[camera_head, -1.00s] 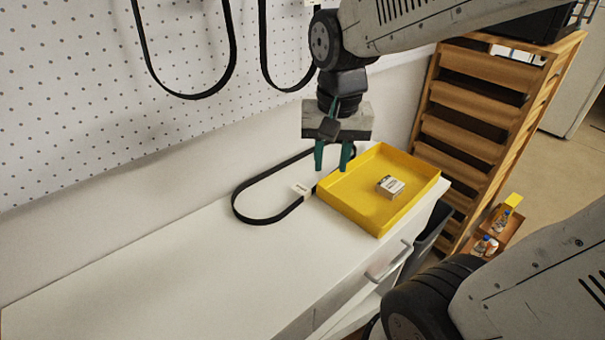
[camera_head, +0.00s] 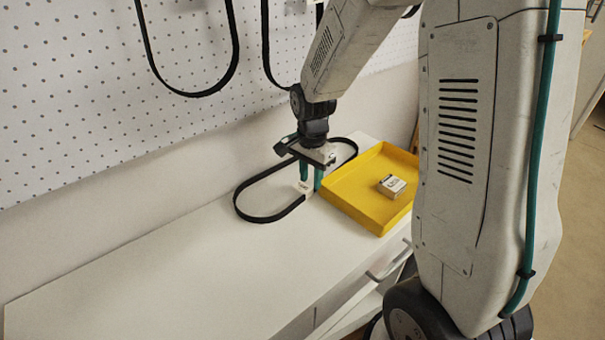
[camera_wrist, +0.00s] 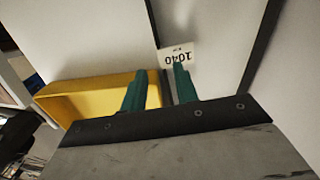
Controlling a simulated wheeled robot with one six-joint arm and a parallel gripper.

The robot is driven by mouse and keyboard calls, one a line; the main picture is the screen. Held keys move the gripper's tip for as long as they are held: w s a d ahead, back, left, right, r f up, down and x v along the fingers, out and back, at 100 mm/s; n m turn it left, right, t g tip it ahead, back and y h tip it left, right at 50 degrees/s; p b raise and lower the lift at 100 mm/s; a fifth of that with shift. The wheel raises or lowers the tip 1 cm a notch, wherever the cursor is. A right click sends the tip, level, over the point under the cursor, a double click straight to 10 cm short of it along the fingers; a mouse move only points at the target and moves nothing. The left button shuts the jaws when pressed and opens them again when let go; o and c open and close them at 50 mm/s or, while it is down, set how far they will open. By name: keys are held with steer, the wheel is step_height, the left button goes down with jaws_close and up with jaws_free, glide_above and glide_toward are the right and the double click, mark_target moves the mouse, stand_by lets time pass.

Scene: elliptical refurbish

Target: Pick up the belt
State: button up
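A black belt (camera_head: 262,219) lies as a long loop on the white table, its far end reaching behind my gripper. A white label reading 1040 (camera_wrist: 180,55) is attached to it. In the wrist view one strand of the belt (camera_wrist: 153,22) runs down between my two green fingers. My gripper (camera_head: 311,187) is low over the belt beside the label, pointing down. In the wrist view my gripper (camera_wrist: 158,78) is open, with a gap between the fingers. Whether the fingertips touch the table is unclear.
Two more belts (camera_head: 186,94) hang on the pegboard (camera_head: 70,100) behind. The table's left part (camera_head: 130,275) is clear.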

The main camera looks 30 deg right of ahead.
mark_target(311, 190)
steer(key=f, duration=0.4)
steer(key=shift+w+d, duration=0.1)
steer(key=shift+w, duration=0.1)
jaws_close()
steer(key=shift+r, duration=0.15)
